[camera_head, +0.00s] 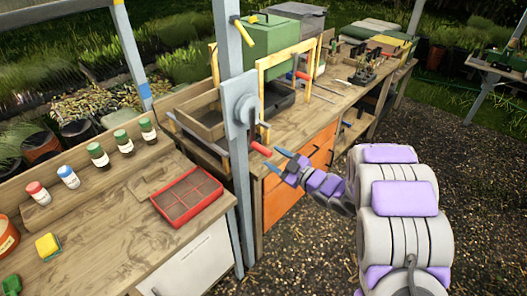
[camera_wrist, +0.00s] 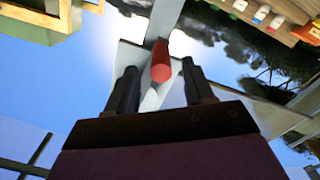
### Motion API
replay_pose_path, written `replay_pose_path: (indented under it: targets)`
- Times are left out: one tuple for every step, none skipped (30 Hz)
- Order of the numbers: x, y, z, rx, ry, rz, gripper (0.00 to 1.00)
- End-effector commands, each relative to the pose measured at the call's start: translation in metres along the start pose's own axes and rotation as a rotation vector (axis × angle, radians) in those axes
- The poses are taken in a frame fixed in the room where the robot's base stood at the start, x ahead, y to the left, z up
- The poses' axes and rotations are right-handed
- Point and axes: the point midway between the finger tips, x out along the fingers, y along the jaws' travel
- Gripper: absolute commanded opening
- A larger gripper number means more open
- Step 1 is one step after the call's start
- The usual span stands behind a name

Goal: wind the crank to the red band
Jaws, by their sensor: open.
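The crank (camera_head: 246,110) is mounted on a grey plate on the upright metal post. Its dark arm hangs down to a red handle (camera_head: 261,149). My gripper (camera_head: 277,160) is open just right of and slightly below the handle, its fingers pointing at it. In the wrist view the red handle (camera_wrist: 161,62) shows between and beyond the two dark fingers of my gripper (camera_wrist: 160,80), with space visible on both sides. I cannot tell whether the handle's end is inside the jaws. I cannot make out a red band on the crank plate.
A yellow-handled lever (camera_head: 249,36) sits higher on the post. The left bench holds a red divided tray (camera_head: 187,194) and several bottles. Behind stands a bench with orange drawers (camera_head: 300,172) and a green box (camera_head: 270,38).

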Motion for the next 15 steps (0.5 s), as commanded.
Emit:
replay_pose_path:
  targets:
    - [0.011, -0.001, -0.001, -0.001, 0.005, -0.002, 0.53]
    - [0.017, -0.001, -0.001, -0.003, 0.006, -0.002, 0.53]
    - [0.023, 0.0, -0.001, -0.004, 0.005, -0.002, 0.53]
    - [0.027, 0.0, 0.0, -0.004, 0.004, -0.001, 0.53]
    - [0.031, 0.001, 0.0, -0.002, 0.004, -0.001, 0.53]
    - [0.036, 0.001, 0.0, -0.001, 0.004, 0.0, 0.53]
    - [0.04, 0.001, 0.0, 0.0, 0.005, 0.0, 0.53]
    - [0.043, 0.001, 0.0, 0.001, 0.005, -0.001, 0.53]
    - [0.046, 0.001, 0.0, 0.001, 0.005, -0.001, 0.53]
    - [0.048, 0.002, 0.001, 0.002, 0.005, 0.0, 0.53]
    - [0.05, 0.002, 0.001, 0.002, 0.005, 0.0, 0.53]
    - [0.052, 0.003, 0.001, 0.002, 0.004, 0.001, 0.53]
    - [0.053, 0.003, 0.001, 0.001, 0.004, 0.001, 0.53]
    - [0.054, 0.003, 0.001, 0.001, 0.003, 0.002, 0.53]
    - [0.055, 0.003, 0.001, 0.001, 0.003, 0.002, 0.53]
